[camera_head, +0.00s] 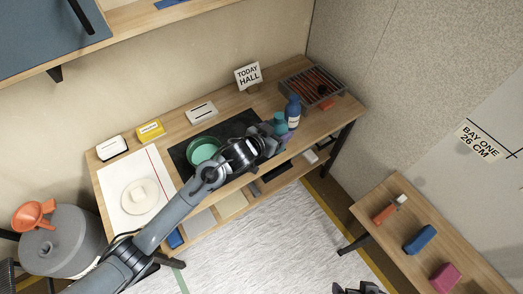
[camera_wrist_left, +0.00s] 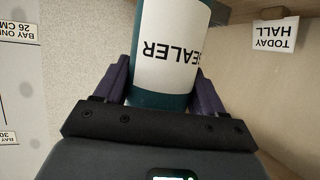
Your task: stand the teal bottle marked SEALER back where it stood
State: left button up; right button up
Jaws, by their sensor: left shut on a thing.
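The teal bottle marked SEALER (camera_wrist_left: 168,50) fills the top of the left wrist view, its white label upside down there. My left gripper (camera_wrist_left: 160,82) is shut on it, one purple finger on each side. In the head view the teal bottle (camera_head: 280,119) shows at the end of my left arm, over the right part of the workbench. My left gripper (camera_head: 276,138) partly hides its lower part, and I cannot tell whether its base touches the bench. A blue bottle with a pale label (camera_head: 293,111) stands right beside it. My right gripper (camera_head: 358,288) shows only partly at the bottom edge.
The workbench holds a dark mat (camera_head: 179,157), a green bowl (camera_head: 203,149), a TODAY HALL sign (camera_head: 247,75), a wire rack (camera_head: 310,84) and a white board (camera_head: 117,206). A side table (camera_head: 396,247) at the right holds several small items. The bench's front right corner is fairly clear.

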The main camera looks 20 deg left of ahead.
pick_arm(q)
jog(key=shift+w+d+f+h+b, duration=0.35)
jog(key=shift+w+d+b, duration=0.1)
jog(key=shift+w, duration=0.1)
jog(key=shift+w+a+f+m, duration=0.2)
jog(key=shift+w+m, duration=0.05)
jog(key=shift+m, duration=0.05)
jog(key=shift+w+a+f+b, duration=0.15)
jog(key=shift+w+a+f, duration=0.5)
jog(key=shift+a+f, duration=1.05)
jog(key=shift+w+a+f+b, duration=0.15)
jog(key=shift+w+a+f, duration=0.5)
jog(key=shift+a+f, duration=1.05)
jog(key=shift+w+a+f+b, duration=0.15)
jog(key=shift+w+a+f, duration=0.5)
jog(key=shift+a+f, duration=1.05)
pick_arm(e)
jog(key=shift+d+f, duration=0.1)
jog(key=shift+f, duration=1.15)
pick_arm(q)
jog(key=shift+d+f, duration=0.15)
pick_arm(e)
jog(key=shift+w, duration=0.1)
pick_arm(q)
jog(key=shift+f, duration=0.1)
jog(key=o, duration=1.3)
pick_arm(e)
jog(key=shift+f, duration=0.1)
jog(key=shift+d, duration=0.1)
